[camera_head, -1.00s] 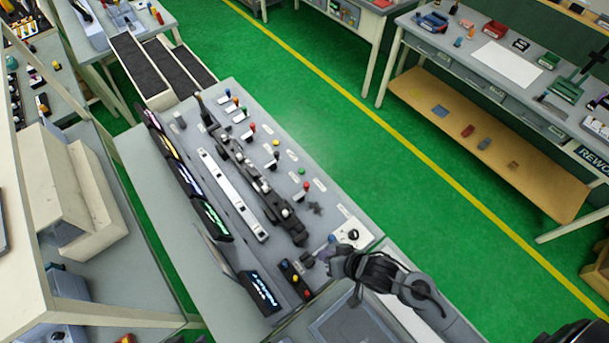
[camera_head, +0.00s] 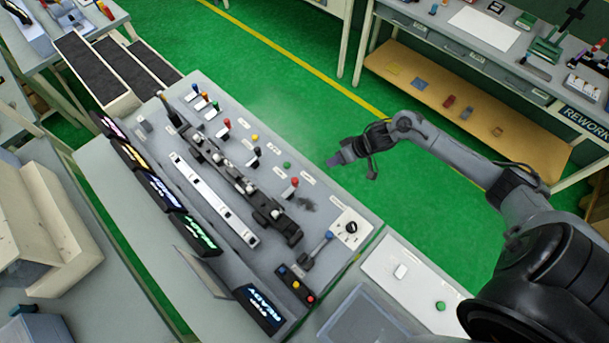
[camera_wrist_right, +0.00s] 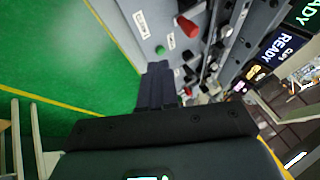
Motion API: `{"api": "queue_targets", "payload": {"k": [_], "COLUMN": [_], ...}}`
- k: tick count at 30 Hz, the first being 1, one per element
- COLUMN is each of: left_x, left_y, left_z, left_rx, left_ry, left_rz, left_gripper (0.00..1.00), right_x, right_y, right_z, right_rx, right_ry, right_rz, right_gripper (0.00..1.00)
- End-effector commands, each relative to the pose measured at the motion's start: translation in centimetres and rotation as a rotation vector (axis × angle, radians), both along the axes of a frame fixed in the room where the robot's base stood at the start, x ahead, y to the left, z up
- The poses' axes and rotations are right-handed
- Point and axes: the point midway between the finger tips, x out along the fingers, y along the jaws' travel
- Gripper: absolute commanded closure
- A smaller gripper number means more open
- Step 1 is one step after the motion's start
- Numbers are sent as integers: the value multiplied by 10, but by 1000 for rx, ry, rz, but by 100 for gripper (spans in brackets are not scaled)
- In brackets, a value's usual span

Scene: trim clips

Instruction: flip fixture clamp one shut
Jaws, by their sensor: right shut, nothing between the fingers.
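The black fixture rail (camera_head: 230,172) runs along the bench, with several clamps and pale knobs on it. Levers stand beside it: a red-handled one (camera_head: 293,186), a dark one (camera_head: 255,154), and another red-tipped one (camera_head: 225,124). I cannot tell which is clamp one. My right gripper (camera_head: 338,160) is shut and empty, beyond the bench's right edge in the picture, apart from the levers. In the right wrist view its dark fingers (camera_wrist_right: 155,85) show near a red handle (camera_wrist_right: 187,26). My left gripper is not in view.
A white slotted rail (camera_head: 212,198) and lit displays (camera_head: 200,238) line the bench's left side. A button box (camera_head: 296,284) and a white knob panel (camera_head: 350,228) stand at its front. Green floor (camera_head: 300,110) is open between this bench and the rework table.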

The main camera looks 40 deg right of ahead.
Motion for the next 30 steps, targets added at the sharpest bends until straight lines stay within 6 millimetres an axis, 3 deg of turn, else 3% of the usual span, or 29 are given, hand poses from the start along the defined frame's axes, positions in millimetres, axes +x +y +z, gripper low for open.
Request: {"api": "queue_targets", "payload": {"k": [14, 30], "left_x": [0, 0], "left_y": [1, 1], "left_z": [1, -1], "left_rx": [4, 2], "left_ry": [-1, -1], "left_rz": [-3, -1], "left_gripper": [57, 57], "right_x": [5, 46], "right_y": [4, 40], "right_z": [-7, -79], "right_rx": [3, 3], "right_ry": [-1, 0], "right_rz": [-2, -2], "right_gripper": [100, 100]}}
